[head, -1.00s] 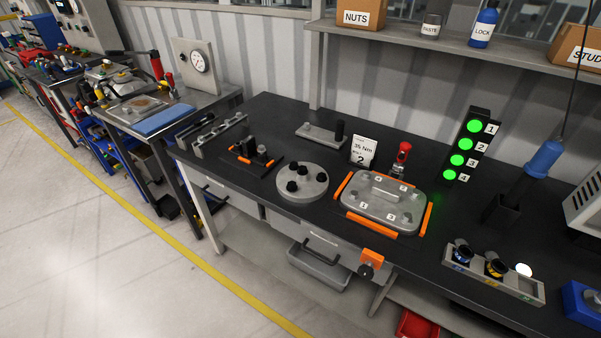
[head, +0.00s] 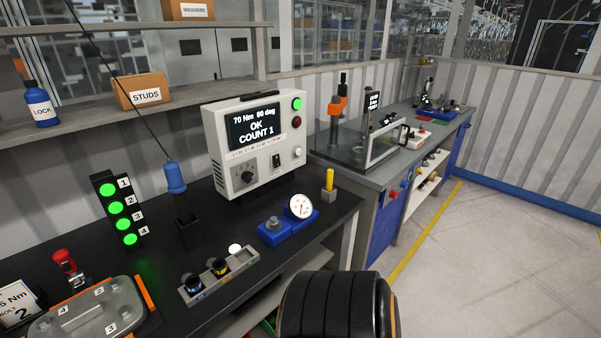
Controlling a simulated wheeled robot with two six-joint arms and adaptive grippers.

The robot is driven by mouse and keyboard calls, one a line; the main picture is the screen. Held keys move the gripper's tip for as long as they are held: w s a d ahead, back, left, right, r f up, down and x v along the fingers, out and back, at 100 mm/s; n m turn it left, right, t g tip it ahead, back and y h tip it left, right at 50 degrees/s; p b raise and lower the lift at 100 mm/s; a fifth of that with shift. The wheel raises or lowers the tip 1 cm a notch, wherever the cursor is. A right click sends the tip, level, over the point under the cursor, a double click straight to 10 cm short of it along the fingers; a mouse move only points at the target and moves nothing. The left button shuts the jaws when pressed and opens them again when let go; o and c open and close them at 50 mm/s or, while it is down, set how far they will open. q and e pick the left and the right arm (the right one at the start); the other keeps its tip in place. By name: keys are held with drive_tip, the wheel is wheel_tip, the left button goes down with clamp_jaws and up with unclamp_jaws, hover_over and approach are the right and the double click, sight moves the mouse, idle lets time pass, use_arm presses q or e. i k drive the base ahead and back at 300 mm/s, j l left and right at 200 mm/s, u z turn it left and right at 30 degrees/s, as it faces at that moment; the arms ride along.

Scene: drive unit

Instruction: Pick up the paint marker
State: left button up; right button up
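A yellow upright stick, which looks like the paint marker (head: 329,180), stands in a small grey block holder (head: 328,195) near the right end of the dark workbench (head: 335,218). Its upper part shows clear of the holder; its lower end is hidden inside. Neither of my grippers is in view, so nothing is seen near the marker.
A blue block with a round dial gauge (head: 299,207) stands just left of the marker. A controller box (head: 255,143) stands behind. A tray with sockets (head: 218,276) and a hanging blue-handled tool (head: 176,178) are farther left. Another bench (head: 400,140) stands beyond.

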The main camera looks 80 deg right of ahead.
sight(329, 175)
drive_tip(key=z, duration=2.65)
